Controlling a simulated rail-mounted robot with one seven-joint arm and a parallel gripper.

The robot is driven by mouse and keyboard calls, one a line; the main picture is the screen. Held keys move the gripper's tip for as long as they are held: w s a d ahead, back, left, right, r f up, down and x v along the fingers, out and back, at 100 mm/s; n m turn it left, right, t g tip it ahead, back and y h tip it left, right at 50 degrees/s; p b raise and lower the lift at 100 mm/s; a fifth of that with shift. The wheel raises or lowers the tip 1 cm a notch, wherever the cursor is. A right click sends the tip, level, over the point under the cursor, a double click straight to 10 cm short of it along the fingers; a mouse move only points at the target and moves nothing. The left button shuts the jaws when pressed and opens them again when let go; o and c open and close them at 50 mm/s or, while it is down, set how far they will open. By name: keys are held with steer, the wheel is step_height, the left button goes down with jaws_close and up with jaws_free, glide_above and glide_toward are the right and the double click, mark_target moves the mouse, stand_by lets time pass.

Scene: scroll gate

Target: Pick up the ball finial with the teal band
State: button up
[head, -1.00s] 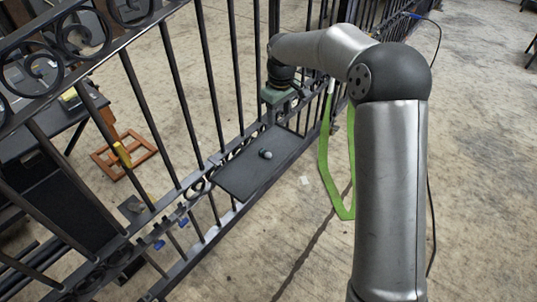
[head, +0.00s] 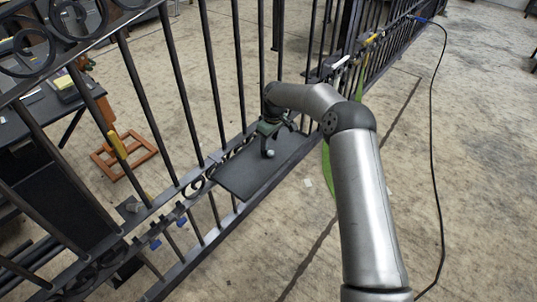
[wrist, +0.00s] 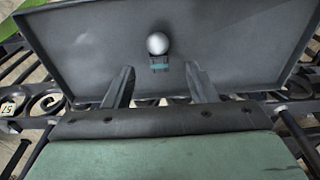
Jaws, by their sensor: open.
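The ball finial (wrist: 158,45) has a silvery round ball and a short neck with a teal band, seen in the wrist view. It sits on a dark tray (wrist: 245,50) fixed at the gate; in the head view the finial (head: 269,153) is a small pale ball on the tray (head: 241,180). My gripper (wrist: 160,78) is open, with one finger on each side below the finial in the wrist view. The fingertips look short of the ball, and nothing is between them. In the head view my gripper (head: 274,134) hangs over the tray beside the finial.
Black gate bars (head: 212,75) stand close behind the tray, with scrollwork (head: 197,188) along the lower rail. A green strip (head: 327,170) hangs right of the tray. An orange wooden frame (head: 125,157) lies beyond the gate. Open concrete floor (head: 450,190) is at right.

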mark_target(269, 151)
steer(key=f, duration=0.4)
steer(key=f+b, duration=0.1)
steer(key=shift+w+a+f, duration=0.2)
steer(key=shift+w+f, duration=0.05)
steer(key=shift+f, duration=0.15)
steer(key=shift+r, duration=0.1)
jaws_close()
